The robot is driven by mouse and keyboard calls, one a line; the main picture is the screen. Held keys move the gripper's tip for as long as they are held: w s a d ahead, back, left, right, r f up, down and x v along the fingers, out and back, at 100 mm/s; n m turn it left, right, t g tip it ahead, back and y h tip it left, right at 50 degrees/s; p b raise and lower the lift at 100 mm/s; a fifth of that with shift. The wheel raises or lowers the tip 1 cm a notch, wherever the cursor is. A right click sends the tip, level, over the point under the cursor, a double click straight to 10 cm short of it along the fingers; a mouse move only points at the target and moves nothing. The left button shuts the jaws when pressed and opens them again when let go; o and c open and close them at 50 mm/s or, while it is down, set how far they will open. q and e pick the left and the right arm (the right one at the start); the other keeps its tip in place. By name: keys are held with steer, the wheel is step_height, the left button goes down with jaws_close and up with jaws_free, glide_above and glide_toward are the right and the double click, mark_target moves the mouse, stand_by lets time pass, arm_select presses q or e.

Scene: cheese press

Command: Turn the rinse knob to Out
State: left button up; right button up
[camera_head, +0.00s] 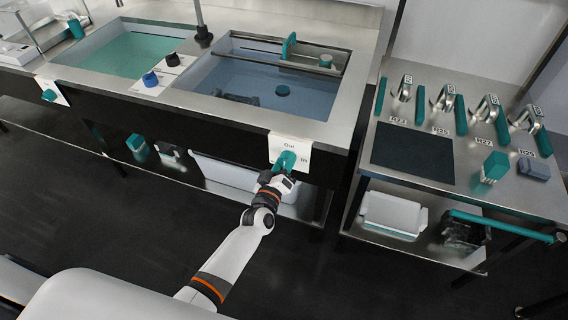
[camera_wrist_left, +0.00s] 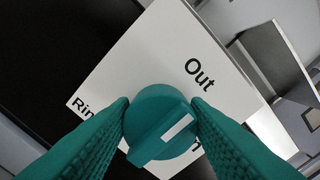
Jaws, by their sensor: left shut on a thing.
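The rinse knob (camera_head: 286,160) is teal and sits on a white label plate (camera_head: 304,150) on the front of the right-hand basin. The plate reads "Out" at the top and "In" at the right. In the left wrist view the knob (camera_wrist_left: 158,112) is round with a raised grip and a white mark. The mark points up and right, between "Out" and the partly hidden "In". My left gripper (camera_head: 278,172) is shut on the knob, one teal finger on each side. The fingers hide part of the plate's lettering. My right gripper is not in view.
The right-hand basin (camera_head: 345,85) holds bluish water and a dark round piece. A green-filled basin (camera_head: 125,50) stands left, with its own teal knob (camera_head: 49,95). The right table (camera_head: 480,165) carries metal moulds and a dark mat. The floor in front is clear.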

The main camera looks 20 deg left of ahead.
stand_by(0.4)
arm_select(q)
steer(key=o, duration=1)
steer(key=shift+s, duration=0.1)
steer(key=s, duration=1.2)
steer(key=shift+a, duration=0.2)
